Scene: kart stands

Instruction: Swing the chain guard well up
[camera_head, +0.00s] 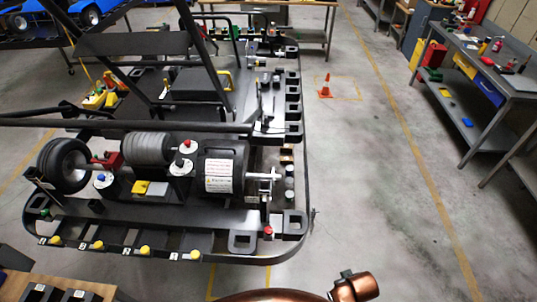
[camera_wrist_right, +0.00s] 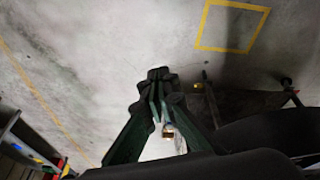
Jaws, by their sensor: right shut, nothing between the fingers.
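A black rounded housing (camera_head: 217,170) with a white warning label sits at the right end of the kart's rear assembly in the head view. It looks like the chain guard, in a lowered position, but I cannot be sure. A silver metal fitting (camera_head: 264,178) sticks out at its right. My right gripper (camera_wrist_right: 159,74) shows in the right wrist view, with its dark fingers together and empty, above bare floor. It is apart from the housing and not visible in the head view. My left gripper is in neither view.
The kart's black frame (camera_head: 200,255) has an outer bumper rail around it. A workbench (camera_head: 475,55) with tools stands at the right. An orange cone (camera_head: 326,88) stands on the floor. The grey floor between kart and workbench is mostly clear.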

